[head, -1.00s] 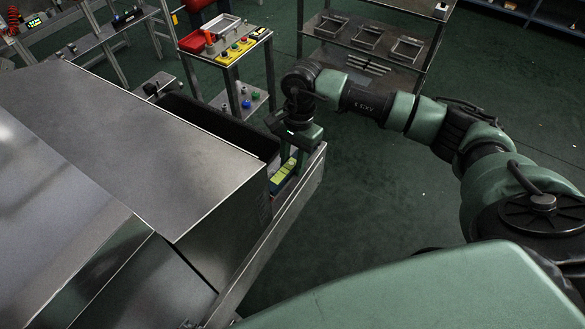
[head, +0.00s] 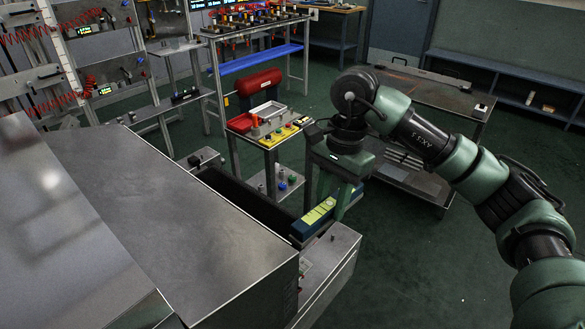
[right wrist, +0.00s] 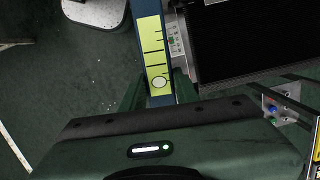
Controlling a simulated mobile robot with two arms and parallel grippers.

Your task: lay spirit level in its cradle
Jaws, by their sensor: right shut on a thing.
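The spirit level (head: 318,217) is a long bar with blue sides and a yellow-green face with dark marks. My right gripper (head: 337,196) is shut on it and holds it above the open end of the metal machine (head: 215,210). In the right wrist view the level (right wrist: 152,45) runs up the picture between the fingers of my right gripper (right wrist: 157,92), and its far end leaves the frame. I cannot make out a cradle for certain. My left gripper is not in view.
A dark belt (head: 245,200) lies beside the machine's cover. Behind it stands a small cart (head: 262,138) with a red case and coloured parts. A metal table (head: 420,88) stands behind my right arm. Green floor (head: 430,260) is free at the right.

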